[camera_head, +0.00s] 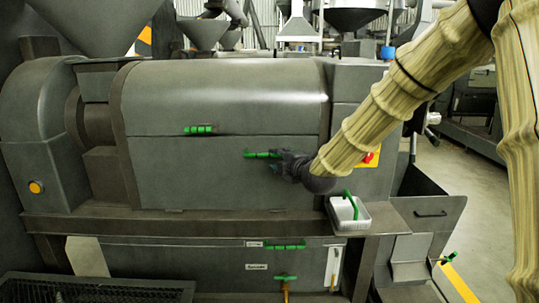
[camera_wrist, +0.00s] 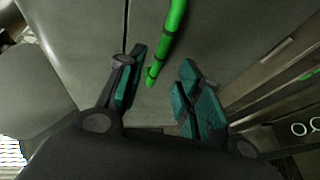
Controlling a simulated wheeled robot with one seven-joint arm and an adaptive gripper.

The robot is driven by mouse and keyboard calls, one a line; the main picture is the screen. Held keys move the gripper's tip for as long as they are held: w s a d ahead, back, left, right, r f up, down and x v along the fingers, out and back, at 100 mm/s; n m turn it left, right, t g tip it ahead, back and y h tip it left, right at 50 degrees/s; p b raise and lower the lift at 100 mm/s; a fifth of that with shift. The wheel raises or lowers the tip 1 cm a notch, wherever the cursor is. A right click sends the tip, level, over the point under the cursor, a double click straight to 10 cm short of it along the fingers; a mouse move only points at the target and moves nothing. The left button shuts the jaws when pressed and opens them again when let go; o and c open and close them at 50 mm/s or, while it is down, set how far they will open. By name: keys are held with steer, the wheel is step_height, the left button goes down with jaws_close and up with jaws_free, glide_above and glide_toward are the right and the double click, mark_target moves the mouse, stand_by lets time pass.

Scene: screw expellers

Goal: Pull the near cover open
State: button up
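The near cover (camera_head: 215,180) is the flat grey front panel of the screw expeller, and it looks closed. A green handle (camera_head: 255,154) sits at its upper right. The handle also shows in the wrist view (camera_wrist: 172,35), running down to an end between my fingers. My gripper (camera_head: 276,160) is at the handle's right end in the head view. In the wrist view my gripper (camera_wrist: 163,62) is open, with one finger on each side of the handle and a visible gap to each. Whether the fingertips reach past the handle cannot be told.
A curved upper cover (camera_head: 220,90) with its own green handle (camera_head: 199,129) lies above the panel. A ledge (camera_head: 190,226) runs below it and holds a small white tray (camera_head: 348,214) with a green-handled item. More green handles (camera_head: 285,246) are lower down. Open floor lies right.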

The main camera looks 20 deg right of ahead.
mark_target(270, 156)
steer(key=shift+p+x, duration=1.2)
steer(key=shift+x, duration=2.9)
jaws_close()
